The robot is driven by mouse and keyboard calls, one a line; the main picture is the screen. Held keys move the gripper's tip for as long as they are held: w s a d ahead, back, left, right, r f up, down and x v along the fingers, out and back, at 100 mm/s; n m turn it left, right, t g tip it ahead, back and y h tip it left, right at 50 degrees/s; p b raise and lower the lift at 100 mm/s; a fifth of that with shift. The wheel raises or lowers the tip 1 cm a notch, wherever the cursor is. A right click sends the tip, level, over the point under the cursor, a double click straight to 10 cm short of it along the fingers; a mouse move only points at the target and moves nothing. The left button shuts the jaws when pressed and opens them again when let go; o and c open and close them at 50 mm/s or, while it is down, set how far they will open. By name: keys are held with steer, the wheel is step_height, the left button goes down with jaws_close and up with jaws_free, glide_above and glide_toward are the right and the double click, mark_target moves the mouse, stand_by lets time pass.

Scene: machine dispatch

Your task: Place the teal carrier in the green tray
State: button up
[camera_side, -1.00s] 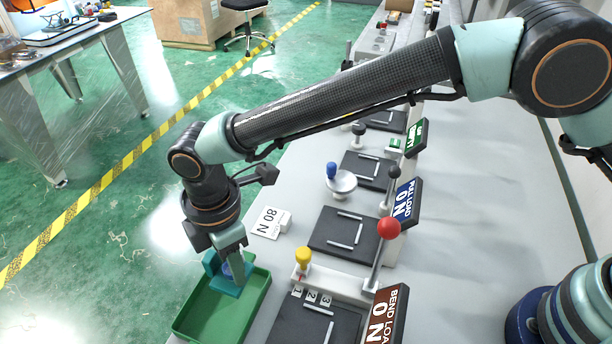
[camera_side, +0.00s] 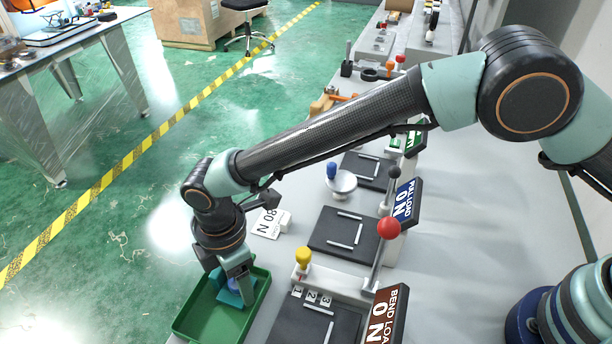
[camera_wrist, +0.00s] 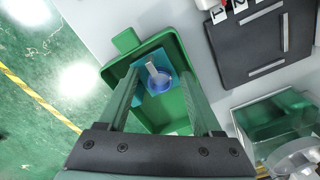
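The teal carrier (camera_side: 229,296) is low inside the green tray (camera_side: 181,327) in the side view, near the tray's far end. In the wrist view the carrier (camera_wrist: 142,82) shows a round blue part and a pale grey upright piece. My gripper (camera_side: 241,296) points down into the tray with its fingers at the carrier.
Right of the tray is a dark fixture plate (camera_side: 303,326) with numbered tags and a yellow knob (camera_side: 303,255). A red-ball lever (camera_side: 388,228) stands behind it. The near part of the tray is empty.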

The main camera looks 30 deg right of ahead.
steer(key=shift+r, duration=0.1)
step_height(320, 180, up, 12)
steer(key=w+d+r+m+t, duration=0.1)
steer(key=w+d+r+m, duration=0.35)
steer(key=d+r, duration=0.4)
steer(key=s+d+r+m+t+y, duration=0.15)
steer(key=d+m, duration=0.35)
steer(key=d, duration=0.7)
steer(key=s+d+r+m+t+h, duration=0.1)
steer(key=d+r+m, duration=0.3)
steer(key=d, duration=0.8)
steer(key=s+d+f+m+t, duration=0.2)
steer(key=s+d+m, duration=0.3)
steer(key=d, duration=0.4)
steer(key=shift+s+d+f+m, duration=0.25)
steer(key=shift+s+f+m, duration=0.1)
steer(key=shift+f+m, duration=0.45)
steer(key=shift+r, duration=0.15)
